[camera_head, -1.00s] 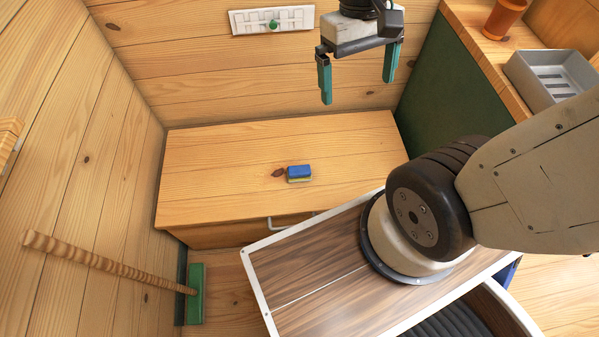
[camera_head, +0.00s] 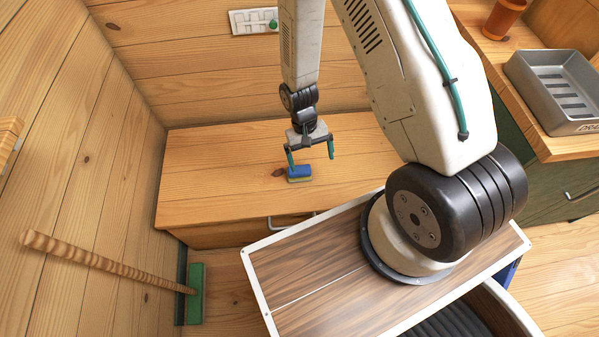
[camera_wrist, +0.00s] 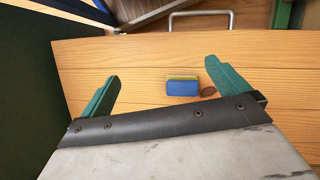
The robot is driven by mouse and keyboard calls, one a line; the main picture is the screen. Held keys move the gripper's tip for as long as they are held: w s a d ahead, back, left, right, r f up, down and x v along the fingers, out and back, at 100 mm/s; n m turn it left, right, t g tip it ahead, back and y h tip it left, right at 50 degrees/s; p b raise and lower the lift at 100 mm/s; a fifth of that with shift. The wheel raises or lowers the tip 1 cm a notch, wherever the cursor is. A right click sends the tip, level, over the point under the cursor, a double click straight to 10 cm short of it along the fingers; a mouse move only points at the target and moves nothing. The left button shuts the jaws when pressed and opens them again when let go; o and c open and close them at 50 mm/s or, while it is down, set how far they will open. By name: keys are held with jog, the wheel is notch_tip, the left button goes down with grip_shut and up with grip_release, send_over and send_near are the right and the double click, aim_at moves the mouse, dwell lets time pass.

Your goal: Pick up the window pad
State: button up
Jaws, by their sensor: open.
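The window pad, a small block with a blue top and a yellow-green layer under it, lies on the wooden bench top; it shows in the head view (camera_head: 299,174) and in the wrist view (camera_wrist: 182,87). My gripper (camera_head: 311,158) is open, with its two teal fingers pointing down, above the bench close to the pad. In the wrist view my gripper (camera_wrist: 160,82) has the pad showing between its fingers, nearer the right finger and apart from both. The gap in height between fingers and pad is hard to tell.
The wooden bench (camera_head: 215,180) is otherwise bare, with a metal handle (camera_wrist: 201,14) on its front. A green-headed broom (camera_head: 195,293) leans at the left. A grey tray (camera_head: 556,90) and a brown cup (camera_head: 503,18) stand on the right counter.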

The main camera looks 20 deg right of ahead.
notch_tip(320, 180, down, 11)
jog(key=w+m+t, duration=0.1)
jog(key=t, duration=0.3)
send_over(299, 169)
jog(key=shift+s+f+m, duration=0.15)
jog(key=shift+s+m, duration=0.2)
jog(key=shift+m, duration=0.05)
jog(key=shift+w+f, duration=0.15)
jog(key=shift+f, duration=0.1)
notch_tip(299, 169, down, 7)
jog(key=shift+w+f, duration=0.1)
jog(key=shift+w, duration=0.05)
jog(key=c, duration=1)
